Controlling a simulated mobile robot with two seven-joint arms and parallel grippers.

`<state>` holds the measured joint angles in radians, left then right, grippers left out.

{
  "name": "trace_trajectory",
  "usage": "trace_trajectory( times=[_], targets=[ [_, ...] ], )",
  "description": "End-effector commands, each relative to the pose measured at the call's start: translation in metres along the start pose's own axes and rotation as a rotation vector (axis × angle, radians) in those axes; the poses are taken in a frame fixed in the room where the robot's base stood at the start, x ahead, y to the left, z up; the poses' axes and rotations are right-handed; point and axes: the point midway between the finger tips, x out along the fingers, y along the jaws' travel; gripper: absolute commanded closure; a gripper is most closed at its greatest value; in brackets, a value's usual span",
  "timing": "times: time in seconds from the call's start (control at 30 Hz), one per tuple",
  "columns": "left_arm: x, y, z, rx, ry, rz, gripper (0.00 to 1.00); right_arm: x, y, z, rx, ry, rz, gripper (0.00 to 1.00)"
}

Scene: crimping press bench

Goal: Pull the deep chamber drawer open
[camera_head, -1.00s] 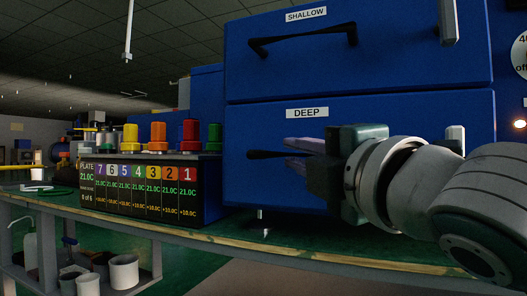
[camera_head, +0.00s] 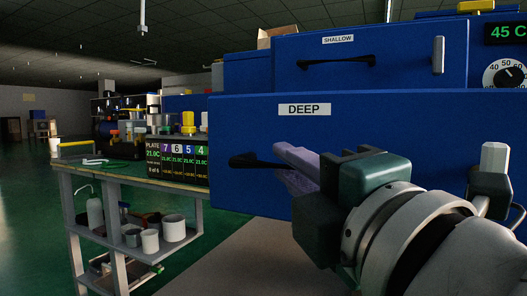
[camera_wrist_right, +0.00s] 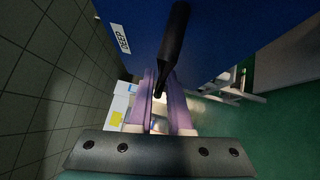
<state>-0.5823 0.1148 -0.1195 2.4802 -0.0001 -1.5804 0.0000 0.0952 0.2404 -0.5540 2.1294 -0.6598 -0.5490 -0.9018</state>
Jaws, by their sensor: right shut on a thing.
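The deep chamber drawer (camera_head: 245,128) has a blue front with a DEEP label (camera_head: 304,110). It stands out from the cabinet, its front well forward of the shallow drawer. Its black bar handle (camera_head: 252,161) shows to the left of my right gripper's fingers. My right gripper (camera_head: 288,165), with purple fingers, is shut on this handle. In the right wrist view the handle (camera_wrist_right: 173,38) runs between the two fingers (camera_wrist_right: 162,88). The gripper hides the right part of the handle. My left gripper is not in view.
The shallow drawer (camera_head: 400,72), with its black handle (camera_head: 322,62), is shut above. A dial (camera_head: 503,76) and a green display are at the right. A workbench (camera_head: 115,178) with a plate display stands at left, with cups on its lower shelf. Open floor lies further left.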

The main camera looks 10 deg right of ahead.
Motion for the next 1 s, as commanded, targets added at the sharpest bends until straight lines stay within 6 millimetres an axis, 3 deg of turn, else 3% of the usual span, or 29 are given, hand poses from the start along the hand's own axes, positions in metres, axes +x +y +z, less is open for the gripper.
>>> trace_trajectory(
  times=[0.5,0.53,0.77,1.0],
  targets=[
    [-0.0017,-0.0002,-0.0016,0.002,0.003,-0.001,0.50,-0.0061,0.0018,-0.0063,-0.002,0.000,0.001,1.00],
    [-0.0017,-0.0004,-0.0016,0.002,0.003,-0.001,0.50,-0.0060,0.0018,-0.0062,-0.002,0.000,0.001,0.79],
    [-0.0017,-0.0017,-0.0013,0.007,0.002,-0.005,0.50,-0.0059,0.0016,-0.0060,-0.002,0.000,0.000,0.54],
    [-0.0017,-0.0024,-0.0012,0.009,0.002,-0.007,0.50,-0.0064,0.0013,-0.0060,-0.002,0.000,0.000,0.54]
  ],
)
